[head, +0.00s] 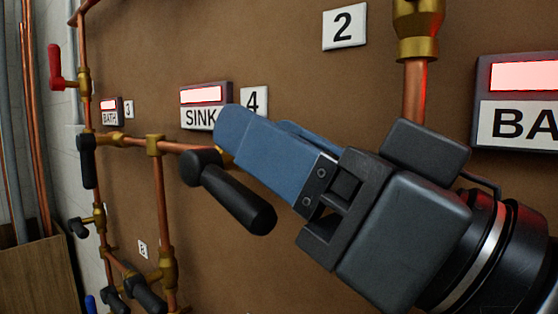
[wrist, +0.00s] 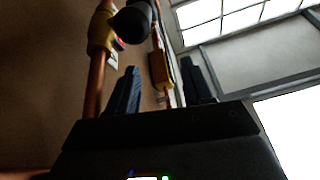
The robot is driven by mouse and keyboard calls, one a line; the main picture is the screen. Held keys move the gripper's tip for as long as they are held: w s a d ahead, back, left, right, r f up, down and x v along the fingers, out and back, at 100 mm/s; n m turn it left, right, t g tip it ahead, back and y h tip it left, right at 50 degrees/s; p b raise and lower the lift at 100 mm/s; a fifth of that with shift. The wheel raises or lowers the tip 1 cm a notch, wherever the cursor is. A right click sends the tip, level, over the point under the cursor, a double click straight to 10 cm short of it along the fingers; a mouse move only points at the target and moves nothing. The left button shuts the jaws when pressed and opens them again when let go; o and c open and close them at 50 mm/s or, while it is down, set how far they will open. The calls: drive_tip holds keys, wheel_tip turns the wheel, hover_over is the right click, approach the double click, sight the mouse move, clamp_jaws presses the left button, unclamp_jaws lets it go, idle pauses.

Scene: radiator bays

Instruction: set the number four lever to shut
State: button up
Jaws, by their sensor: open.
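The number plate "4" (head: 254,100) is on the brown wall beside a SINK sign (head: 200,117), partly behind my gripper. Below it a black lever (head: 235,195) slants down to the right from its hub. Its valve body is mostly hidden behind the hub and my finger. My gripper (head: 252,122) is open, with blue fingers just above the lever, and nothing shows between them. In the wrist view the open fingers (wrist: 160,62) point up past a dark round handle end (wrist: 133,20) by a brass fitting (wrist: 102,30); I cannot tell which lever that is.
A copper pipe (head: 183,146) runs left from the lever to other pipework. A red lever (head: 56,68) and several black levers, one hanging down (head: 87,162), are at the left. Plate "2" (head: 344,27) and a large lit sign (head: 518,102) are at the right.

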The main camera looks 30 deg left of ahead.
drive_tip(key=d+r+p, duration=0.2)
drive_tip(key=d+r, duration=0.3)
drive_tip(key=d, duration=0.4)
drive_tip(key=shift+d+r, duration=0.2)
drive_tip(key=shift+r, duration=0.05)
